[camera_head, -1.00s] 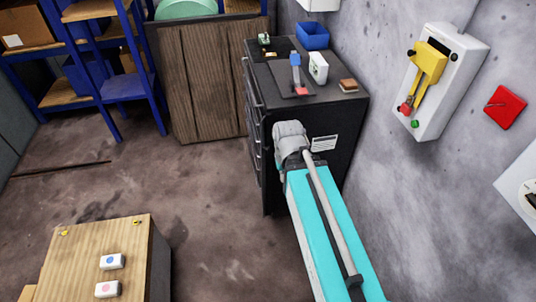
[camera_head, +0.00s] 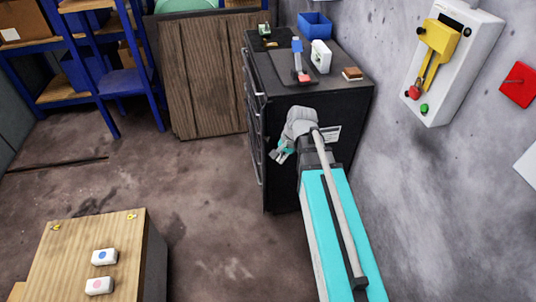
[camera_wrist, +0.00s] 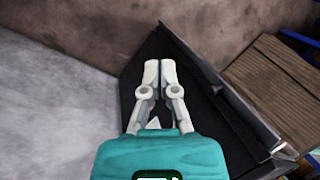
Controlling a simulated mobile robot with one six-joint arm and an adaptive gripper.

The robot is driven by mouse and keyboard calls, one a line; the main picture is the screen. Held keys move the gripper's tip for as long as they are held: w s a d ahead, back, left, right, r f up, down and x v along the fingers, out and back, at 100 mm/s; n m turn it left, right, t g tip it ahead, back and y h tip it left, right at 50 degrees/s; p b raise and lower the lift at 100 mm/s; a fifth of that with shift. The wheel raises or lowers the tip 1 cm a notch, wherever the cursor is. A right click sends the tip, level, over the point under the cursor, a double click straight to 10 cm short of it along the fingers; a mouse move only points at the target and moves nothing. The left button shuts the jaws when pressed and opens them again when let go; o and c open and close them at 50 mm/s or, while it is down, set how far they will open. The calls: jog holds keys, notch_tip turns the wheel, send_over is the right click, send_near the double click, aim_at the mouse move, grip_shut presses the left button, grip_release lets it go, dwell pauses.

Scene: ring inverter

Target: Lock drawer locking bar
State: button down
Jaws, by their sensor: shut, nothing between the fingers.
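The black drawer cabinet (camera_head: 345,105) stands against the wall in the head view. Its drawer fronts with grey handles (camera_head: 254,125) face left and show only at a steep angle. I cannot pick out the locking bar for certain among the narrow upright edges there. My gripper (camera_head: 278,155) is beside the cabinet's near side, close to its front corner, pointing down and left. In the wrist view the gripper's pale fingers (camera_wrist: 160,70) are together with nothing between them, in front of the dark cabinet (camera_wrist: 145,75). Whether they touch it I cannot tell.
A blue bin (camera_head: 314,25) and small items sit on the cabinet top. A wooden cabinet (camera_head: 200,80) stands behind, with blue shelving (camera_head: 135,82) at the left. A wooden-topped table (camera_head: 70,255) is front left. A white switch box (camera_head: 450,75) hangs on the right wall. Floor between is free.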

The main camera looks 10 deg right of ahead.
aim_at(262, 149)
jog(key=w+d+f+m+t+y+b, duration=0.2)
jog(key=w+d+f+m+b, duration=0.2)
jog(key=w+m, duration=0.3)
jog(key=w+d+f+m+t+y+b, duration=0.2)
jog(key=w+d+f+m+b, duration=0.1)
jog(key=w+m+b, duration=0.4)
jog(key=shift+w+d+f+m, duration=0.15)
jog(key=shift+d+f+m, duration=0.2)
jog(key=shift+d+m, duration=0.45)
jog(key=shift+a+f, duration=0.1)
jog(key=shift+a, duration=0.15)
jog(key=b+x, duration=0.2)
jog(key=x, duration=0.2)
jog(key=r+b+x, duration=0.1)
jog(key=b+x, duration=0.1)
jog(key=x, duration=0.2)
jog(key=w+a+b+x, duration=0.1)
jog(key=b+x, duration=0.2)
jog(key=shift+w+a, duration=0.15)
jog(key=shift+a, duration=0.2)
jog(key=shift+w+a, duration=0.3)
jog(key=shift+a, duration=0.2)
